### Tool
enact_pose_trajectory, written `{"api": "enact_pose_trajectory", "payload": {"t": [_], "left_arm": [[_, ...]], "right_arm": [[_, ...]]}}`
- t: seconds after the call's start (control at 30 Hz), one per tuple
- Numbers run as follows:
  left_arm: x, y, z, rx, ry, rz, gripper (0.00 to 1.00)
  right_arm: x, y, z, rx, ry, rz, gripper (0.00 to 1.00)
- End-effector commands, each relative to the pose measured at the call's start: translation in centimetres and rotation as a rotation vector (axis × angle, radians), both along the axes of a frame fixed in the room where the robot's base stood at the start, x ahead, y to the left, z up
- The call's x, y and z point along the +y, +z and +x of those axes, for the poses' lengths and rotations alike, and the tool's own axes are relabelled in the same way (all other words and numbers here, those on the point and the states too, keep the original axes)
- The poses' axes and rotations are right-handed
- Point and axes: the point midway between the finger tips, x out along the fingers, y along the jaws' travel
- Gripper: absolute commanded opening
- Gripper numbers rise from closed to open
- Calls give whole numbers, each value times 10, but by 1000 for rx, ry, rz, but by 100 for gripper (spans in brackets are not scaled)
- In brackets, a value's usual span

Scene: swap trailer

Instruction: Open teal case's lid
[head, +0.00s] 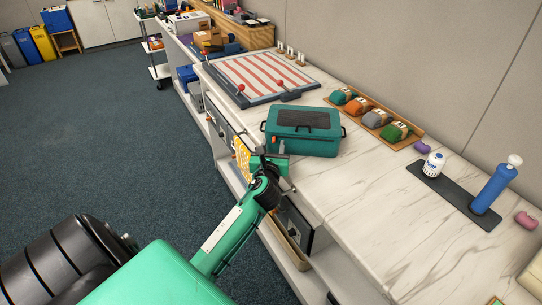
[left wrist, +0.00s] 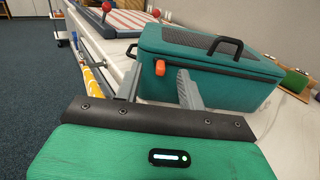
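The teal case (head: 300,147) sits on the marble-look counter with its lid (head: 303,119) down. The lid has a dark top panel, and dark handles show at the case's sides. An orange tab (left wrist: 160,67) sticks out at the near left corner, just below the lid edge. My left gripper (head: 272,160) is at the case's near left corner. In the left wrist view its fingers (left wrist: 158,84) are apart, below the orange tab, with nothing held. My right gripper is out of view.
A red-and-white striped board (head: 262,75) with red knobs lies behind the case. A wooden tray of colored rolls (head: 372,117) is to the right.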

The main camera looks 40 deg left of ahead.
Motion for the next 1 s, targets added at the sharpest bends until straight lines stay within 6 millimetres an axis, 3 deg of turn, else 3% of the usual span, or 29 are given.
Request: {"api": "enact_pose_trajectory", "payload": {"t": [0.43,0.47,0.67,0.83,0.9,1.0], "left_arm": [[7,0,11,-1,0,1,40],[7,0,11,-1,0,1,38],[7,0,11,0,0,0,0],[7,0,11,0,0,0,0],[7,0,11,0,0,0,0],[7,0,11,0,0,0,0]], "right_arm": [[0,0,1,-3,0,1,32],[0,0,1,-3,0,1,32],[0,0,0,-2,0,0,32],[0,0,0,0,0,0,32],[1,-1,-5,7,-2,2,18],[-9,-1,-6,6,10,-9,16]]}}
